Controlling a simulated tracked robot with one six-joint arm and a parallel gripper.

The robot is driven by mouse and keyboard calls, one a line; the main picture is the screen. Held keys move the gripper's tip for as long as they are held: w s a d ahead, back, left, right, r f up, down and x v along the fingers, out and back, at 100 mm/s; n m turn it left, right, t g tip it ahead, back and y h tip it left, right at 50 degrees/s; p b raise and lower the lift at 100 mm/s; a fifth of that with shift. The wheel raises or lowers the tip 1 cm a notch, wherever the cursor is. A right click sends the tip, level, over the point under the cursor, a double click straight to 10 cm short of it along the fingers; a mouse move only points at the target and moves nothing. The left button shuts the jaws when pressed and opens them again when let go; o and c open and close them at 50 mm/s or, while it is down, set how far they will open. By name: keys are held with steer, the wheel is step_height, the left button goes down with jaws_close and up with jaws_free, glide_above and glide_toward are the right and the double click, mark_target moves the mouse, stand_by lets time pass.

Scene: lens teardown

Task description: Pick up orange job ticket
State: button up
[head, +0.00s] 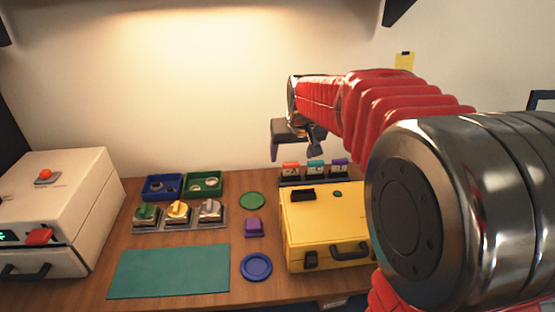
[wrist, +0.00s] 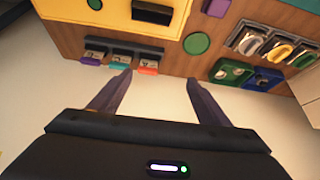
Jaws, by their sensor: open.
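The orange job ticket (head: 291,166) stands leftmost in a dark rack (head: 313,181) behind the yellow case, with a teal ticket (head: 315,166) and a purple ticket (head: 339,166) to its right. In the wrist view the orange ticket (wrist: 148,70) is the rightmost of the three, between the lines of my fingers and nearer the left one. My gripper (head: 294,152) is open and empty, above the rack in the head view. In the wrist view its fingers (wrist: 160,78) are spread, apart from the ticket as far as I can see.
The yellow case (head: 325,220) stands in front of the rack. Blue (head: 162,187) and green (head: 204,184) bins and a tray of knobbed parts (head: 180,224) stand to the left. A white machine (head: 60,200) is far left. The teal mat (head: 170,271) is bare.

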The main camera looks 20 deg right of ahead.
glide_toward(291, 165)
steer(key=v, duration=0.3)
steer(key=shift+s+r, duration=0.1)
steer(key=shift+r, duration=0.1)
steer(key=shift+x, duration=4.25)
steer(key=shift+f, duration=0.15)
steer(key=shift+x, duration=2.5)
steer(key=c, duration=1.1)
